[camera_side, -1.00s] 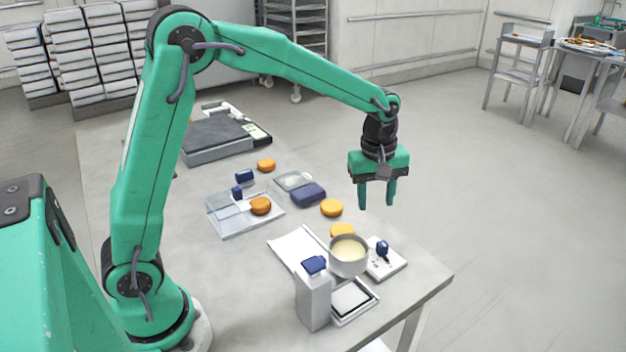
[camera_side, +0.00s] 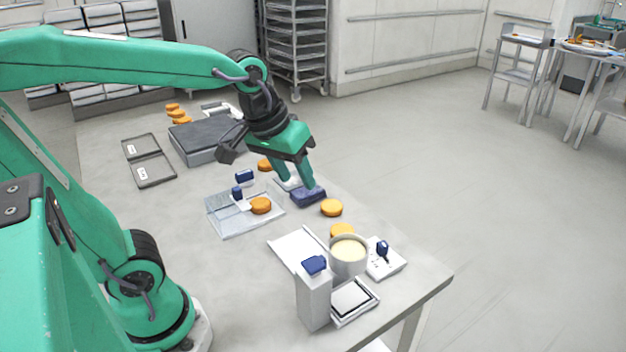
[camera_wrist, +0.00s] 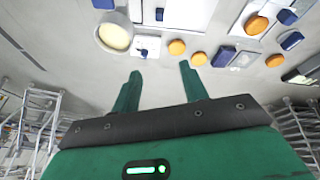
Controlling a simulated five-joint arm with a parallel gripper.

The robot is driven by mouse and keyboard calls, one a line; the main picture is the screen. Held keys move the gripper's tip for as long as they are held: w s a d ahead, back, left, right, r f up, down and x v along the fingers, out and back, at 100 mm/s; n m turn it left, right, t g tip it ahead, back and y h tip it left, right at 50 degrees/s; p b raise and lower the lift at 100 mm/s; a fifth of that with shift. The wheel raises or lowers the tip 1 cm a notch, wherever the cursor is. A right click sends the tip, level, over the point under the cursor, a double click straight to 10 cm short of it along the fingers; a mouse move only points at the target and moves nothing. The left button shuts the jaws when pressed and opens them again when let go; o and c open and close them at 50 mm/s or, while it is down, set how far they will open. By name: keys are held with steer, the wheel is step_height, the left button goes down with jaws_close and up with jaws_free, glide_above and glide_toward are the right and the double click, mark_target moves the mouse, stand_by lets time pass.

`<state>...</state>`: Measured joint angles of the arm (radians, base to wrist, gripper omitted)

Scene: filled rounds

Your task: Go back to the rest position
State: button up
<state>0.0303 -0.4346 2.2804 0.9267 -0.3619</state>
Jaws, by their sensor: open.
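My gripper (camera_side: 296,178) is green, and in the side view it hangs above the middle of the table, in front of the dark blue block from this angle. In the wrist view its two fingers (camera_wrist: 160,85) stand apart with nothing between them. Several orange rounds lie on the table. One round (camera_side: 331,207) is right of the blue block (camera_side: 309,197), and another (camera_side: 261,205) sits on the clear tray (camera_side: 236,227). How high the fingertips are over the table is hard to tell.
A grey box (camera_side: 205,140) and dark trays (camera_side: 149,160) are farther back. The table's left-middle surface is clear.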

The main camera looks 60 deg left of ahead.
steer(key=s+f+m+t, duration=0.1)
steer(key=s+m, duration=0.2)
steer(key=s, duration=0.3)
steer(key=shift+s+a+m, duration=0.35)
steer(key=shift+a+m, duration=0.05)
steer(key=shift+a, duration=0.05)
